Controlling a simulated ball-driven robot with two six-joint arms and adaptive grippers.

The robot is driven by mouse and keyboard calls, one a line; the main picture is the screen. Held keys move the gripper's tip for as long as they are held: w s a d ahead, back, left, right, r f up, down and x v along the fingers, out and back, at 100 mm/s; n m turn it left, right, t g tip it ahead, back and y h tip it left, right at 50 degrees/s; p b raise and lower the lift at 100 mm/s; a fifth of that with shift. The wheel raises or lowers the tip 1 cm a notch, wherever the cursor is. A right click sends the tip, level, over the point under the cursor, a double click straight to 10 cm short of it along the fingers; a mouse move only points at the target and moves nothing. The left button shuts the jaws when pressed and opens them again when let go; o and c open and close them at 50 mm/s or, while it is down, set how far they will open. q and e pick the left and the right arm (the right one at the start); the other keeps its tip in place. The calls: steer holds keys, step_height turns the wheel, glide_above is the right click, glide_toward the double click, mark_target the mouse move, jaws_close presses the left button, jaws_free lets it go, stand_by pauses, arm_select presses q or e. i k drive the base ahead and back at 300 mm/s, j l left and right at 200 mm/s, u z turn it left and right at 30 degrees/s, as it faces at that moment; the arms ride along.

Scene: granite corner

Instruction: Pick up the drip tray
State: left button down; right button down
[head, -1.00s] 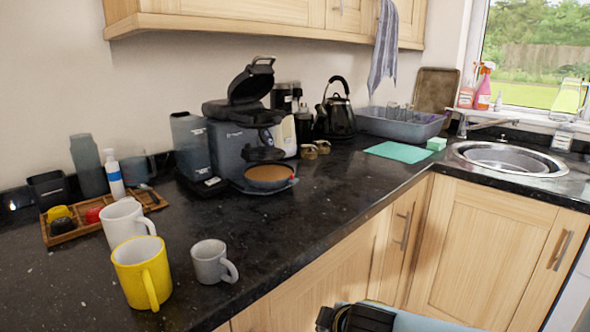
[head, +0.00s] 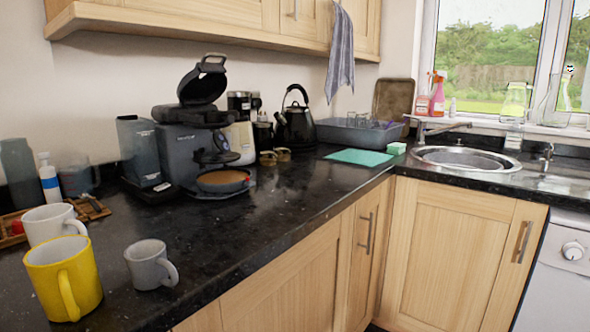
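The coffee machine (head: 178,150) stands on the dark granite worktop with its black lid raised. At its front, low under the spout, is a dark drip tray (head: 207,194). A brown round-topped thing (head: 222,180) sits on the tray and hides most of it; I cannot tell if it is a cup or part of the tray. Neither of my grippers is in view.
A yellow mug (head: 62,278), a grey mug (head: 149,264) and a white mug (head: 50,222) stand at the front left. A black kettle (head: 296,125), dish rack (head: 360,135), teal mat (head: 359,157) and sink (head: 463,160) lie beyond. Worktop (head: 240,215) before the machine is clear.

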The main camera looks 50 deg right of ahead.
mark_target(223, 179)
steer(key=l+z, duration=0.3)
steer(key=i+l+z, duration=0.3)
steer(key=l, duration=0.15)
steer(key=l+z, duration=0.35)
